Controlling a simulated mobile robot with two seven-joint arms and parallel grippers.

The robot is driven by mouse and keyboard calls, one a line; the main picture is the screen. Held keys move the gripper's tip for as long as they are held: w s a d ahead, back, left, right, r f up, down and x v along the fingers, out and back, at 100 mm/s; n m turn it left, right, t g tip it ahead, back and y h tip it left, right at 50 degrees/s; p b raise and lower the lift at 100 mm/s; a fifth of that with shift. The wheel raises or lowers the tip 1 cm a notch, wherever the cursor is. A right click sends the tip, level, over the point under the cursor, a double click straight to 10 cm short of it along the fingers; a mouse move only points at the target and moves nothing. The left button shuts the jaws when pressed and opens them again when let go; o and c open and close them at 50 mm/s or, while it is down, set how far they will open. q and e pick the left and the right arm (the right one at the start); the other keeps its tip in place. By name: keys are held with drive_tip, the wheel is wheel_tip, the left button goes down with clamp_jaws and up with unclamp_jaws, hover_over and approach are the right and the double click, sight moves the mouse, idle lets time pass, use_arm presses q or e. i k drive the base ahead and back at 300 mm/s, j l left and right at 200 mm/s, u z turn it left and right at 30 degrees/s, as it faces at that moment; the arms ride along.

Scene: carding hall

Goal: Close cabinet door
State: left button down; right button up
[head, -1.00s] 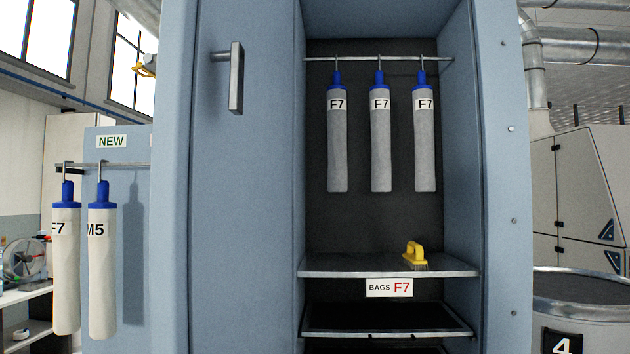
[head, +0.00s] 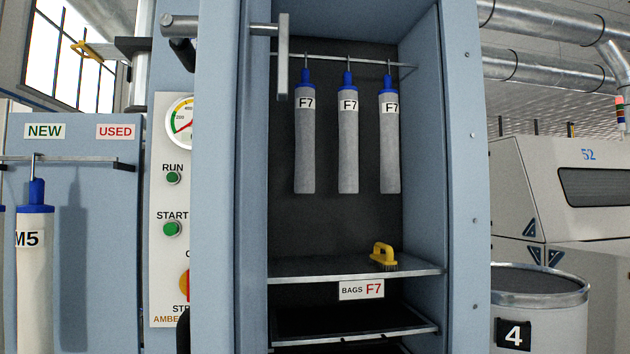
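The cabinet door (head: 215,200) stands open, swung out toward me and seen almost edge-on. A narrow strip of its inner face shows to the right of the edge. A metal handle (head: 282,58) with an upright bar stands out from the door's right side, in front of the opening. A grey rod end with a dark part below it (head: 180,25) juts out on the left side. The blue-grey cabinet (head: 457,200) is open, its inside visible. Neither gripper is in view.
Inside, three grey F7 bags (head: 348,145) hang from a rail; a yellow brush (head: 383,256) sits on the shelf (head: 300,267). A control panel (head: 170,255) stands left of the door, partly hidden. A drum marked 4 (head: 565,315) stands right of the cabinet.

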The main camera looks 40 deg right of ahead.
sight(226, 314)
drive_tip(key=i+j+z, duration=0.15)
drive_tip(key=z, duration=0.3)
drive_tip(key=i+j+z, duration=0.25)
drive_tip(key=z, duration=0.2)
drive_tip(key=i+j+z, duration=0.2)
drive_tip(key=z, duration=0.25)
drive_tip(key=j, duration=0.1)
